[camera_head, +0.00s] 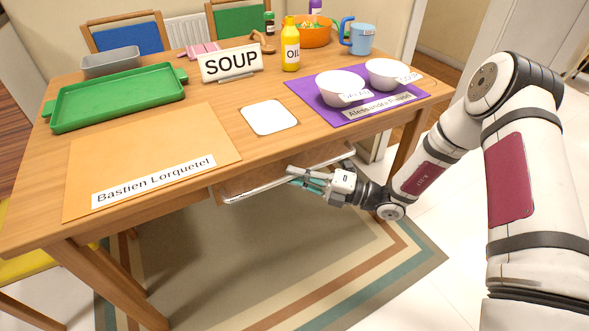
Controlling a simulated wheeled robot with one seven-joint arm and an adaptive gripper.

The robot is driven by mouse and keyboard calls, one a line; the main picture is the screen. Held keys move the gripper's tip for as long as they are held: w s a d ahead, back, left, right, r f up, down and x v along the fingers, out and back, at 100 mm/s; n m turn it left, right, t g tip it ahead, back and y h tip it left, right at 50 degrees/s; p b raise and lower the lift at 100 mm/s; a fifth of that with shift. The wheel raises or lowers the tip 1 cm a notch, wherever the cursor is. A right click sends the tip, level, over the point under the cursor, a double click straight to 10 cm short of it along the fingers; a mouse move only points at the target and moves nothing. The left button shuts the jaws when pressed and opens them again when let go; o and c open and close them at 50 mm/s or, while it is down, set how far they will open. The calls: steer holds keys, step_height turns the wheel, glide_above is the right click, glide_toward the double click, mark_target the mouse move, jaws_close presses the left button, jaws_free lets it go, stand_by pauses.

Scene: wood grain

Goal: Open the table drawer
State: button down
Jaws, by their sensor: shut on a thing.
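The wooden table (212,122) stands in front of me. Its drawer (250,186) shows below the front edge and sticks out a little, with a narrow strip of its inside visible. A long pale handle bar (258,188) runs along the drawer's front. My gripper (292,176) reaches in from the right, and its teal fingers are shut on the handle, right of its middle. The fingertips partly cover the handle there.
On the table are an orange mat (150,160), a green tray (120,97), a SOUP sign (231,64), a white square (269,118) and a purple mat (330,112) with two white bowls (340,88). A table leg (105,285) stands front left. The rug area before the drawer is clear.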

steer(key=s+d+p, duration=0.6)
steer(key=s+d, duration=0.5)
steer(key=s, duration=0.5)
steer(key=shift+s, duration=0.2)
steer(key=c, duration=1.7)
jaws_free()
steer(key=shift+o, duration=0.2)
steer(key=shift+d, duration=0.15)
steer(key=v, duration=1.2)
